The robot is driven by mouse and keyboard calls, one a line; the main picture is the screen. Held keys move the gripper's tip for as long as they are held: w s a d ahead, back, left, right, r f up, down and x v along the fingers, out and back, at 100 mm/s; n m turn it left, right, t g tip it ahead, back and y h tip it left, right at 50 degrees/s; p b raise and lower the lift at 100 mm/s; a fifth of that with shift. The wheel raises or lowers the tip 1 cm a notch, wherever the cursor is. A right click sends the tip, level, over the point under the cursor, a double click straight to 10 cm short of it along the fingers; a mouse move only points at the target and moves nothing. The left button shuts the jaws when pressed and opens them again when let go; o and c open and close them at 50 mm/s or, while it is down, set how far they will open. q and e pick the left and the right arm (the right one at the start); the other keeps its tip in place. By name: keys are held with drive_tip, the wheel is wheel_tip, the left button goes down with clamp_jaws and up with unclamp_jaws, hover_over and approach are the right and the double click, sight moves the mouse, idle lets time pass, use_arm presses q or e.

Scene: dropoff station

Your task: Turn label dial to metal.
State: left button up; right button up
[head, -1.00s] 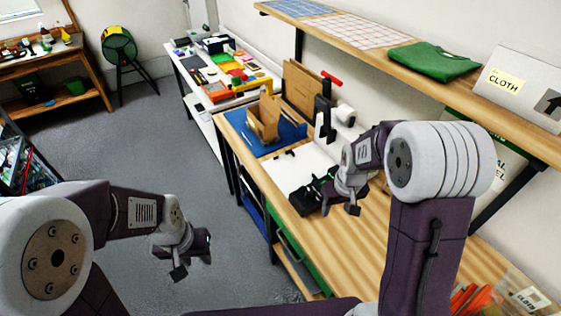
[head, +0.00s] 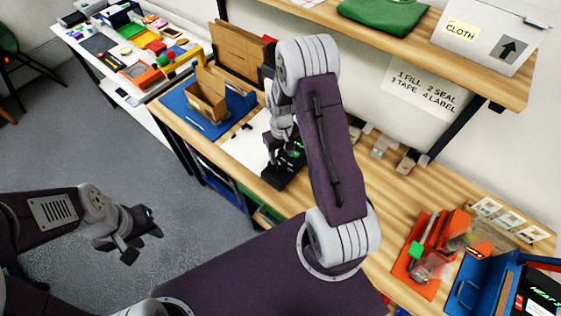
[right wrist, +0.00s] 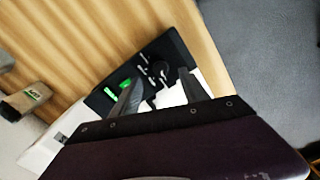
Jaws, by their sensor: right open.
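A black label device (head: 282,172) with a small green display stands at the front edge of the wooden workbench, beside a white sheet. My right gripper (head: 290,152) is over it, and my arm partly hides it. In the right wrist view the black device (right wrist: 128,78) shows its green display, white marks and a dark round dial (right wrist: 160,72). My right gripper (right wrist: 158,96) is open, with its fingers pointing at the device on either side of the dial area. Contact and the dial's setting cannot be told. My left gripper (head: 135,236) is open and empty over the floor.
A blue mat (head: 190,110) with a cardboard box (head: 205,97) lies farther back on the bench. An orange device (head: 428,250) and a blue device (head: 468,290) stand at the right. A shelf (head: 400,48) hangs above. Bare wood lies between.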

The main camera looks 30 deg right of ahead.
sight(281, 165)
drive_tip(key=f, duration=0.3)
drive_tip(key=f+p, duration=0.1)
drive_tip(key=f, duration=0.1)
drive_tip(key=shift+w+f, duration=0.1)
drive_tip(key=shift+w, duration=0.25)
drive_tip(key=shift+f, duration=0.4)
drive_tip(key=shift+s+f, duration=0.2)
drive_tip(key=shift+c, duration=0.5)
drive_tip(key=shift+w, duration=0.1)
clamp_jaws()
use_arm(q)
drive_tip(key=shift+w+r, duration=0.25)
drive_tip(key=shift+r, duration=0.5)
